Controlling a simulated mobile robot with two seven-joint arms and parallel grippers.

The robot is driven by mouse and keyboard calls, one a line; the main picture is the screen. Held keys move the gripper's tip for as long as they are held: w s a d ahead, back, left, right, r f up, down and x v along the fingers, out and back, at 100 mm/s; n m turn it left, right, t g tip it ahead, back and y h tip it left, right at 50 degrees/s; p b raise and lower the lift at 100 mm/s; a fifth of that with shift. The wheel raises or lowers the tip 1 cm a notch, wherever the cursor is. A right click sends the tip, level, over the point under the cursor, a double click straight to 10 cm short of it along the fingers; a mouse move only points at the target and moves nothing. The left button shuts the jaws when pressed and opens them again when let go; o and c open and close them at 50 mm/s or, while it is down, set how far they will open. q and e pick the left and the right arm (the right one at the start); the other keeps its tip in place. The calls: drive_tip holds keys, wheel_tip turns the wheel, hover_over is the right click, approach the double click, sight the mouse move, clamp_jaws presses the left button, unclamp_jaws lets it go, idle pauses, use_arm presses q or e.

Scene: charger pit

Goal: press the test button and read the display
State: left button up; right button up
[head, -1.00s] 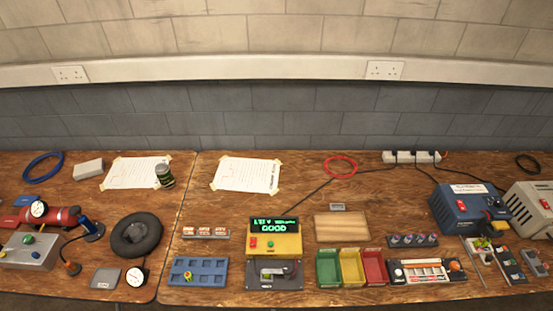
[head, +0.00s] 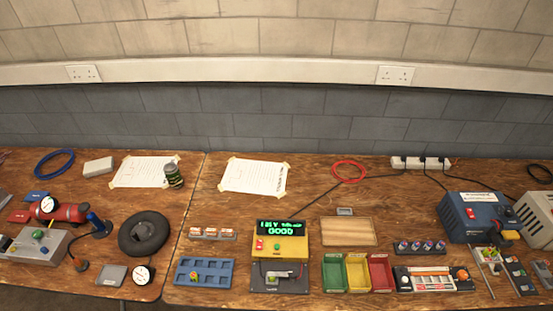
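The yellow tester (head: 280,248) stands on the bench near the middle of the head view. Its dark display (head: 279,228) is lit with green text; the lower line reads "GOOD", and the upper line looks like a voltage but is too small to read surely. A red switch (head: 260,245) and a green button (head: 277,246) sit on its front. In front of it is a dark cradle (head: 279,278) with a small item in it, perhaps a battery cell. Neither of my grippers is in view.
A blue slotted tray (head: 203,272) is left of the cradle. Green (head: 334,274), yellow (head: 358,272) and red (head: 381,273) bins stand to the right. A wooden board (head: 347,231) lies behind them. Paper sheets (head: 254,177) are taped at the back.

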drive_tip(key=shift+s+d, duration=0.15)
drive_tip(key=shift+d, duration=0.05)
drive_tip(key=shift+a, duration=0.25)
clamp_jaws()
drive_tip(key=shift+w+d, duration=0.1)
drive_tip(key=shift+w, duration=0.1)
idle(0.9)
